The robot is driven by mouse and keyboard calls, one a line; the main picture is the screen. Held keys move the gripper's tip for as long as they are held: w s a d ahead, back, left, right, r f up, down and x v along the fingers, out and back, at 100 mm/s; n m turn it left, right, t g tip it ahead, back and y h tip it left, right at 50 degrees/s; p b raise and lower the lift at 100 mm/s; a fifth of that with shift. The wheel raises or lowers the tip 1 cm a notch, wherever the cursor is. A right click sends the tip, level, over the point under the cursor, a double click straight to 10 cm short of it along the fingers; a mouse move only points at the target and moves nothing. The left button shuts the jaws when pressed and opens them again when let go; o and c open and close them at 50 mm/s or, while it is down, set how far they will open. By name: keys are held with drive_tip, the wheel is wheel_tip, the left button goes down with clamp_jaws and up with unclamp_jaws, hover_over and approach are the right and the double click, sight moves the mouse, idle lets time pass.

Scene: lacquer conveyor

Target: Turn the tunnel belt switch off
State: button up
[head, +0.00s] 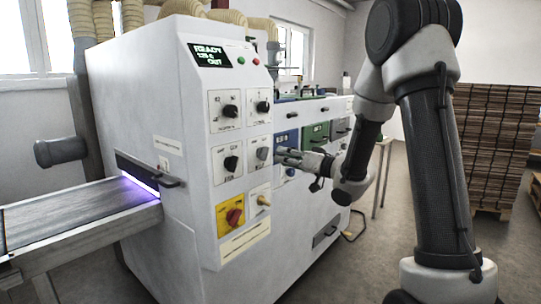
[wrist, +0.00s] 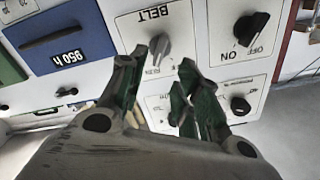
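The belt switch (head: 262,153) is a grey knob on a white plate, in the right column of the machine's front panel. In the wrist view the same grey knob (wrist: 160,48) appears upside down under the word BELT, with its pointer slanted; small lettering beside it is only partly readable. My gripper (head: 283,157) is just right of the knob in the head view. In the wrist view my gripper (wrist: 163,63) has its green-and-black fingers apart, one on each side of the knob's lower part. Whether they touch it cannot be told.
A black knob (wrist: 247,28) marked ON and OFF sits beside the belt plate. The panel also has a red knob on yellow (head: 234,216), a cream lever (head: 264,201) and a lit display (head: 209,54). A conveyor (head: 80,216) enters the machine at left. Stacked boards (head: 492,140) stand at right.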

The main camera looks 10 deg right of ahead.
sight(268, 153)
drive_tip(key=x, duration=0.7)
drive_tip(key=shift+w+a+f, duration=0.1)
drive_tip(key=shift+w, duration=0.1)
drive_tip(key=shift+c, duration=0.5)
clamp_jaws()
